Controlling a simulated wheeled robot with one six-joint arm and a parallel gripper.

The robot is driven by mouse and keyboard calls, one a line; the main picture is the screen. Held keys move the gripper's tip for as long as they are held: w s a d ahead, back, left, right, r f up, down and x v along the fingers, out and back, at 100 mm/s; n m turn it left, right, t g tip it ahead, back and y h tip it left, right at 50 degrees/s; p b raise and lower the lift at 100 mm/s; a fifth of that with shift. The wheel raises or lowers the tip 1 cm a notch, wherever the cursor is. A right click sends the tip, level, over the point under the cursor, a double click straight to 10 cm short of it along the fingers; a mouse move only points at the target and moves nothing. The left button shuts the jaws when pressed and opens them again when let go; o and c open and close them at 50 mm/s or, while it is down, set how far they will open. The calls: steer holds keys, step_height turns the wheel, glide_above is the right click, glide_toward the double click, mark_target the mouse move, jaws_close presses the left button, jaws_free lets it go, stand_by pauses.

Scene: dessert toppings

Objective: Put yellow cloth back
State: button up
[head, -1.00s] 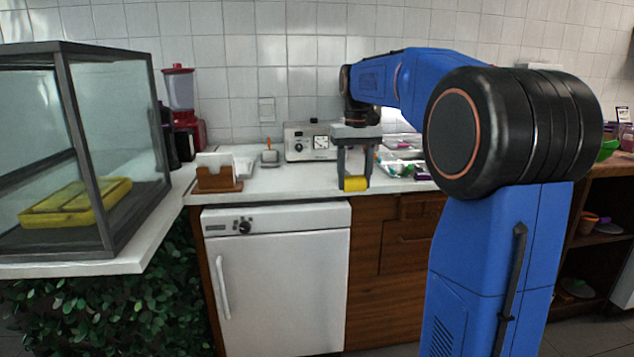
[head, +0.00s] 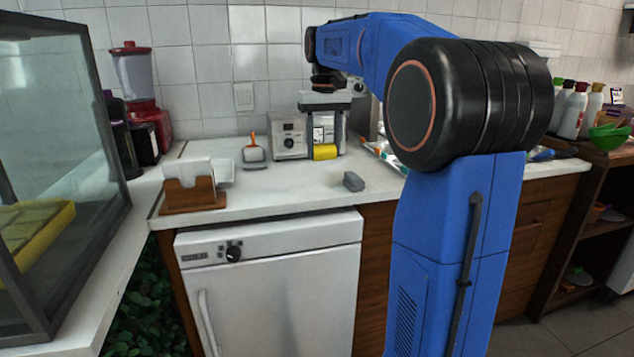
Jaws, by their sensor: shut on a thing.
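The yellow cloth (head: 325,152) is a small bright yellow bundle near the back of the white counter. My gripper (head: 324,143) points down and is shut on it, with a finger on each side.
The white counter (head: 290,187) has free room in its middle. A small grey block (head: 353,181) lies near its front edge. A wooden napkin holder (head: 194,193), a scraper with an orange handle (head: 254,154) and the dial machine (head: 287,137) stand left. A glass case (head: 92,160) is far left.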

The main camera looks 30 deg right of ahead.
mark_target(323, 190)
steer(key=shift+f, duration=4.55)
steer(key=shift+f, duration=0.15)
steer(key=o, duration=0.9)
